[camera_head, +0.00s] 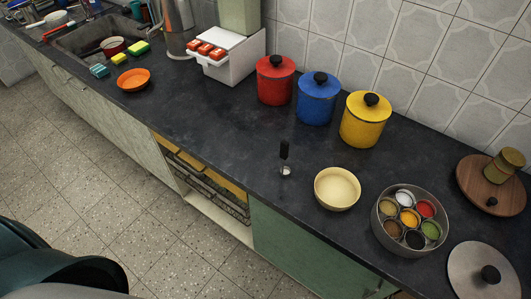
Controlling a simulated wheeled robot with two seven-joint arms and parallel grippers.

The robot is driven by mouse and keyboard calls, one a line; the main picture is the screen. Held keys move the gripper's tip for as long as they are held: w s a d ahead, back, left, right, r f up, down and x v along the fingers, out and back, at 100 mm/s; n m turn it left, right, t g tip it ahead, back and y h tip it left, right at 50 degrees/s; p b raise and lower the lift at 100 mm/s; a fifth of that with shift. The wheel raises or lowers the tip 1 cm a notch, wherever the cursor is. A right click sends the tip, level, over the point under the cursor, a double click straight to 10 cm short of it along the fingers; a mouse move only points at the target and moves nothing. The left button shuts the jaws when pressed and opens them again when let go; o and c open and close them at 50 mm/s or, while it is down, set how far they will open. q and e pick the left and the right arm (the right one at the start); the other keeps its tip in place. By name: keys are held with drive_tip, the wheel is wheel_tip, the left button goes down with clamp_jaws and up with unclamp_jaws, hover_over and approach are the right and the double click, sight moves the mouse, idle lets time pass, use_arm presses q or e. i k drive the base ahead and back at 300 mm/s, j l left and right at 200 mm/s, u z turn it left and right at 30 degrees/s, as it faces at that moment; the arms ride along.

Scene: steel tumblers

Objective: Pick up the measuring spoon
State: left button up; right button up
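The measuring spoon (285,159) is on the dark countertop, left of a cream bowl. Its dark handle points toward the wall and its small pale scoop is toward the front edge. It looks clear of the things around it. Neither of my grippers shows in the head view.
The cream bowl (337,189) and a round steel spice box (409,222) with several small cups stand to the right. Red (275,82), blue (316,100) and yellow (364,122) canisters stand behind along the wall. The dark counter (215,120) left of the spoon is clear.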

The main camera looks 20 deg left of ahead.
sight(284, 145)
drive_tip(key=j, duration=1.3)
drive_tip(key=z, duration=0.05)
